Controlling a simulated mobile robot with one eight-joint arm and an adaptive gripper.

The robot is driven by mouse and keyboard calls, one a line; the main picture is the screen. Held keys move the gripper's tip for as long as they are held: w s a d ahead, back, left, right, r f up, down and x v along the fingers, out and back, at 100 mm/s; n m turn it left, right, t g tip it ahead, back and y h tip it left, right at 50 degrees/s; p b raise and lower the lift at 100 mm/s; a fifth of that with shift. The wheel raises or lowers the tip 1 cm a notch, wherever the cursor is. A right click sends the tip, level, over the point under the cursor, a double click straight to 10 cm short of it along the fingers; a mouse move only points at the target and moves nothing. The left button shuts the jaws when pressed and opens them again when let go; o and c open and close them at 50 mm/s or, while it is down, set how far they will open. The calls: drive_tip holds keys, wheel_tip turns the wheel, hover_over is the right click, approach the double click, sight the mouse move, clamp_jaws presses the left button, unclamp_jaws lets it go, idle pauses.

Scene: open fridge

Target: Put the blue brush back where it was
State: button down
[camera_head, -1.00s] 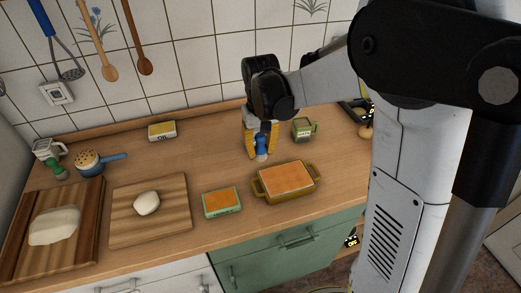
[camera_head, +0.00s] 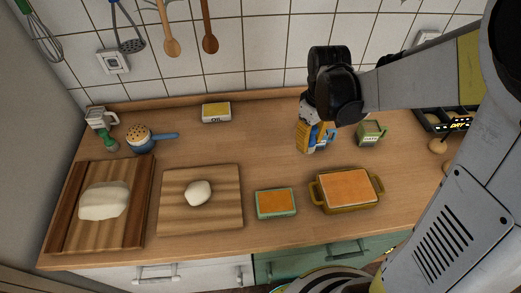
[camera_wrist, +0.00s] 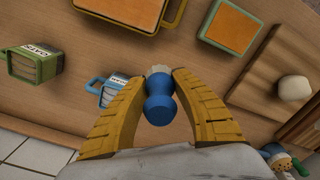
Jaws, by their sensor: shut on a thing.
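The blue brush (camera_wrist: 158,102) is held upright between the two yellow fingers of my gripper (camera_wrist: 158,82) in the wrist view; its pale bristle end points away from the camera. In the head view my gripper (camera_head: 308,138) is above the back middle of the counter, left of the green mug (camera_head: 370,133). The brush is mostly hidden there by the fingers. I cannot tell whether it touches the counter. A blue mug (camera_wrist: 113,90) with a label stands close beside the gripper; its handle (camera_head: 327,135) shows in the head view.
An oil box (camera_head: 216,113) stands at the back. Cutting boards (camera_head: 200,222) and two orange-filled dishes (camera_head: 346,188) line the front. The counter between oil box and gripper is clear.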

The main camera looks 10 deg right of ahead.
drive_tip(key=b, duration=0.3)
hover_over(268, 165)
wheel_tip(268, 165, down, 7)
drive_tip(key=shift+s+d+r, duration=0.1)
drive_tip(key=shift+s+d, duration=0.05)
drive_tip(key=shift+f+b, duration=0.75)
drive_tip(key=shift+f, duration=1.25)
drive_tip(key=shift+f, duration=0.1)
drive_tip(key=shift+f, duration=0.15)
drive_tip(key=c, duration=1.1)
unclamp_jaws()
